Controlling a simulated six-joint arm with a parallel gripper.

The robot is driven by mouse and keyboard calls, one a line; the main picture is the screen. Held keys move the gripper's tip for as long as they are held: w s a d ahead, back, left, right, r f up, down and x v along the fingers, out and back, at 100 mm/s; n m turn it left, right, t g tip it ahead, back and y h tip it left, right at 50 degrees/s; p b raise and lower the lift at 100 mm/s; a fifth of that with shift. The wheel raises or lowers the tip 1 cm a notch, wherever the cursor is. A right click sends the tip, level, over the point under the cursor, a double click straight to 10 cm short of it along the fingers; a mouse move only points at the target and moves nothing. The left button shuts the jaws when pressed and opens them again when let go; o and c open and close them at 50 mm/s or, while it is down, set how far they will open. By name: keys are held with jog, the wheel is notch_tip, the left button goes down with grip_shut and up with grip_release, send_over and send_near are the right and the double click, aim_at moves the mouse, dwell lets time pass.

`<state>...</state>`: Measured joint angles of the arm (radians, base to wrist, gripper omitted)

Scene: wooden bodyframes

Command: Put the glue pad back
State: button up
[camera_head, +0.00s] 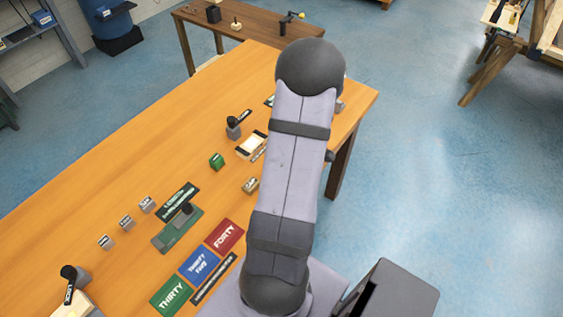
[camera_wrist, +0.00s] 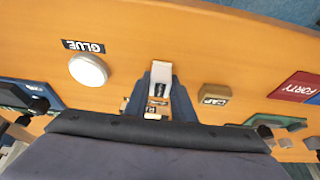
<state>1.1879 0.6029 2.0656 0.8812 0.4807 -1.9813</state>
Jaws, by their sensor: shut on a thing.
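My gripper (camera_wrist: 160,76) shows in the wrist view with its two blue-grey fingers close together. It is shut on a small pale block (camera_wrist: 160,69) with a darker, marked lower part. I cannot tell for sure whether this block is the glue pad. A round white disc (camera_wrist: 88,69) lies on the table to the left of the fingers, beside a black GLUE label (camera_wrist: 83,46). In the head view my arm hides the gripper, the held block and the disc. Whether the held block touches the table is not clear.
A CAP block (camera_wrist: 214,97) stands right of my fingers. The red FORTY card (camera_head: 225,235) lies beside blue and green cards. A green block (camera_head: 216,161), several small grey blocks and a dark green stand (camera_head: 178,229) are on the orange table (camera_head: 130,170).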

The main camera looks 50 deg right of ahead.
jog(key=shift+f+b, duration=0.15)
jog(key=shift+b, duration=0.15)
jog(key=o, duration=1)
jog(key=shift+r, duration=0.2)
jog(key=shift+r+p, duration=0.15)
jog(key=shift+p, duration=0.15)
jog(key=b+v, duration=0.1)
jog(key=v, duration=1)
jog(key=shift+s+r, duration=0.15)
jog(key=shift+r, duration=0.2)
